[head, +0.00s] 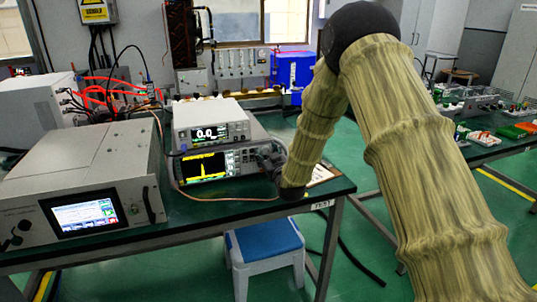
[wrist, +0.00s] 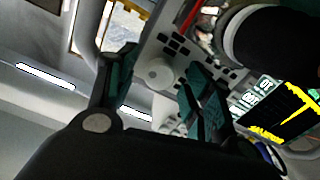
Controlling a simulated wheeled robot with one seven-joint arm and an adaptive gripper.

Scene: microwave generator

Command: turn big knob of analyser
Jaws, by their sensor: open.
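The analyser (head: 202,168) stands on the bench, its dark screen showing a yellow spectrum trace. The screen also shows at the lower right of the wrist view (wrist: 283,112), which is strongly tilted. The big knob (wrist: 158,72) is a pale round dial on the light front panel, beside dark buttons. My gripper (wrist: 160,80) is open, with one dark green finger on each side of the knob in the picture. Both fingers appear apart from it; depth is hard to judge. In the head view my gripper (head: 270,158) is small and dark at the analyser's right end, hiding the knob.
A white meter (head: 212,122) sits on top of the analyser. A large grey instrument (head: 85,190) stands to its left, and a thin cable loops across the bench (head: 230,208) in front. A blue-topped stool (head: 265,240) is below. My arm covers the right side.

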